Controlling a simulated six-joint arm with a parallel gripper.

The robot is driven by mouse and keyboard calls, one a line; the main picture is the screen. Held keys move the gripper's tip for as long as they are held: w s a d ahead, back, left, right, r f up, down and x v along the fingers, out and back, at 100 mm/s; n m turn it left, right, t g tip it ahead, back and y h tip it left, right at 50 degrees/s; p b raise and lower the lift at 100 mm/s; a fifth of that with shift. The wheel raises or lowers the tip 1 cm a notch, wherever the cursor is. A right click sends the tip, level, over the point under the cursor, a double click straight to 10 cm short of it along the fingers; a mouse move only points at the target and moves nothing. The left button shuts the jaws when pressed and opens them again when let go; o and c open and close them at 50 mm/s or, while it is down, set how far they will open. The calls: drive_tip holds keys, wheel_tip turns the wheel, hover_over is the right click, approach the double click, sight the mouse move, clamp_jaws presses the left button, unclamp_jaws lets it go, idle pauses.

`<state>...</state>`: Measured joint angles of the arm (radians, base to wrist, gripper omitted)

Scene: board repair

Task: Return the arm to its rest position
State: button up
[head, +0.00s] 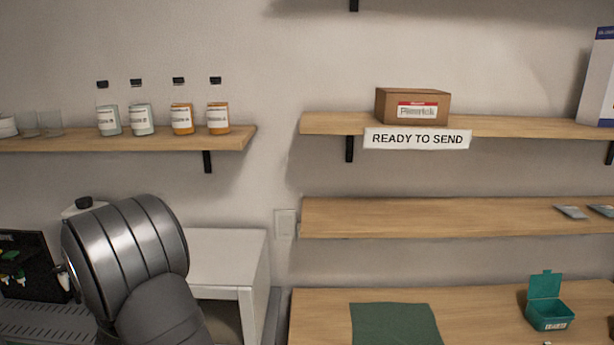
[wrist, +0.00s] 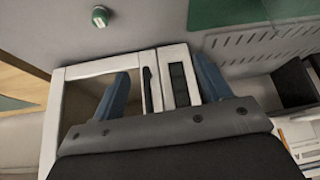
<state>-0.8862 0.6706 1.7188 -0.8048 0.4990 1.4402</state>
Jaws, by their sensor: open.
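My arm (head: 125,250) shows at the lower left of the head view, in front of a white cabinet. My gripper (wrist: 163,90) shows in the wrist view with its two blue fingers spread wide apart. Nothing is between the fingers. Behind them, in the wrist view, is a white-framed piece of furniture. In the head view the gripper itself is not visible.
A white cabinet (head: 228,258) stands right of my arm. Bottles (head: 181,118) stand on the upper left shelf. A cardboard box (head: 412,106) sits on the shelf labelled READY TO SEND. A green mat (head: 395,324) and an open teal box (head: 548,312) lie on the lower wooden surface.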

drive_tip(key=w+d+m+h, duration=0.1)
drive_tip(key=d+m, duration=0.1)
drive_tip(key=d, duration=0.5)
drive_tip(key=w+d+r+m+h, duration=0.1)
drive_tip(key=w+d+m, duration=0.1)
drive_tip(key=d, duration=0.5)
drive_tip(key=w+d+r+m+h, duration=0.1)
drive_tip(key=d+m, duration=0.2)
drive_tip(key=d, duration=0.5)
drive_tip(key=shift+w+m+g+h, duration=0.3)
drive_tip(key=shift+g+h, duration=0.1)
